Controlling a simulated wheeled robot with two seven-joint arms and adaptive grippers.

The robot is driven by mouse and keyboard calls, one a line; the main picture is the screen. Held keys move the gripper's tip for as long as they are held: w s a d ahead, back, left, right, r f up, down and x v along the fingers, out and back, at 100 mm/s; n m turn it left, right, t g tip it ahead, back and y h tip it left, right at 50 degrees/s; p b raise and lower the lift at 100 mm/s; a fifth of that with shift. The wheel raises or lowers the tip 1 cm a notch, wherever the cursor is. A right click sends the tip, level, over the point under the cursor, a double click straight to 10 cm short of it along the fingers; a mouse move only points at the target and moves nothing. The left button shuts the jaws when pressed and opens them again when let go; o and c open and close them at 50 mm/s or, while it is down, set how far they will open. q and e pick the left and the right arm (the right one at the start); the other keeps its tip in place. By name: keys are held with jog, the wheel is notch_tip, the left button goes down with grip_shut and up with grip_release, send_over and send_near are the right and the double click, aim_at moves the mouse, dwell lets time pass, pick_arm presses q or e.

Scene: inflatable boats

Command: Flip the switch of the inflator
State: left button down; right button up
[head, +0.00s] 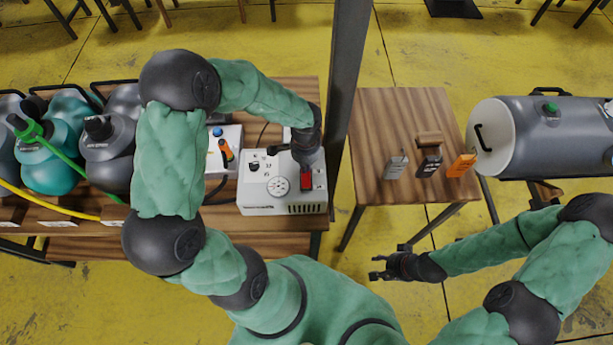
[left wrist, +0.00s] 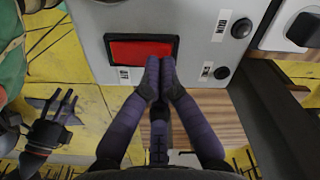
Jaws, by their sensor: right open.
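The inflator (head: 252,207) is a white box with a dial, a black knob and a red switch (head: 306,184) on its top right, standing on the wooden bench. In the left wrist view, the red switch (left wrist: 135,48) is a wide rocker in a black frame. My left gripper (head: 306,162) is over the inflator at the switch. Its purple-grey fingers (left wrist: 158,70) are pressed together and empty, with the tips over the switch's lower right edge; I cannot tell whether they touch it. My right gripper (head: 378,267) is open and empty, away from the inflator.
Bottle-like tanks (head: 62,160) with hoses fill the left. A dark post (head: 346,70) rises right of the inflator. A small table (head: 400,115) holds small devices; a grey cylinder (head: 530,150) lies far right.

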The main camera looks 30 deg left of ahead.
pick_arm(q)
jog(key=shift+f+b, duration=0.55)
jog(key=shift+f, duration=0.15)
dwell(0.4)
jog(key=shift+r+p, duration=2.7)
jog(key=shift+r, duration=0.85)
jog(key=shift+s+f, duration=0.1)
